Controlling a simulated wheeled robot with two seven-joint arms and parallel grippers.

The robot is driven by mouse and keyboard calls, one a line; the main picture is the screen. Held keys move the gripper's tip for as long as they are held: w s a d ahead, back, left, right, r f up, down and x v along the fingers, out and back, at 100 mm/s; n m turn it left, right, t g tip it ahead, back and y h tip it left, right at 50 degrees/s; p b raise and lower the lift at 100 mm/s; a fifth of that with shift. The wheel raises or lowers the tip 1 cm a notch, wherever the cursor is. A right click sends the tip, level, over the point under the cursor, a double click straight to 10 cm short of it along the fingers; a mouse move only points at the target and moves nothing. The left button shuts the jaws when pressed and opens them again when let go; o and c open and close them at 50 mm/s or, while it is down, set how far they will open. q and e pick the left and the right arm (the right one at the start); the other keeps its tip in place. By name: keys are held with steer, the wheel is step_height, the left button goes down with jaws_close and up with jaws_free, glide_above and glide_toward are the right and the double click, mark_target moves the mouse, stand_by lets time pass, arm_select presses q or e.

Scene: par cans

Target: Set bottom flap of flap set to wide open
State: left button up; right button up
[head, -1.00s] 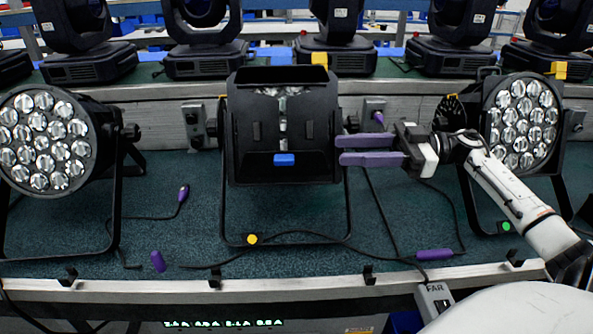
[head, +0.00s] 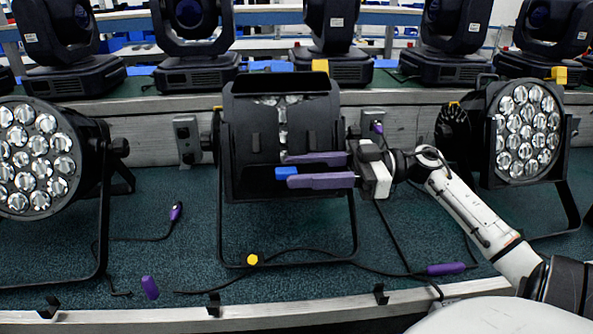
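The flap set (head: 252,150) is on the front of the middle par can. Its black flaps stand across most of the lens, and only a narrow strip of lens cells (head: 283,112) shows between them. A blue tab (head: 280,174) sits at the lower middle, apparently on the bottom flap; that flap's exact angle is hard to tell. My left gripper is not in view.
Par cans stand on the left (head: 38,155) and right (head: 527,130), with several moving heads behind on a shelf. Cables with purple plugs (head: 446,269) lie on the teal floor before the front edge.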

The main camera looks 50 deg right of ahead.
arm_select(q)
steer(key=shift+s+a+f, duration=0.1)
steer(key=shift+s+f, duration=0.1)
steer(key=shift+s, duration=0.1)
arm_select(e)
steer(key=shift+s, duration=0.1)
jaws_close()
arm_select(q)
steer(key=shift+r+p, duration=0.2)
steer(key=shift+p, duration=0.1)
arm_select(e)
steer(key=shift+a, duration=0.1)
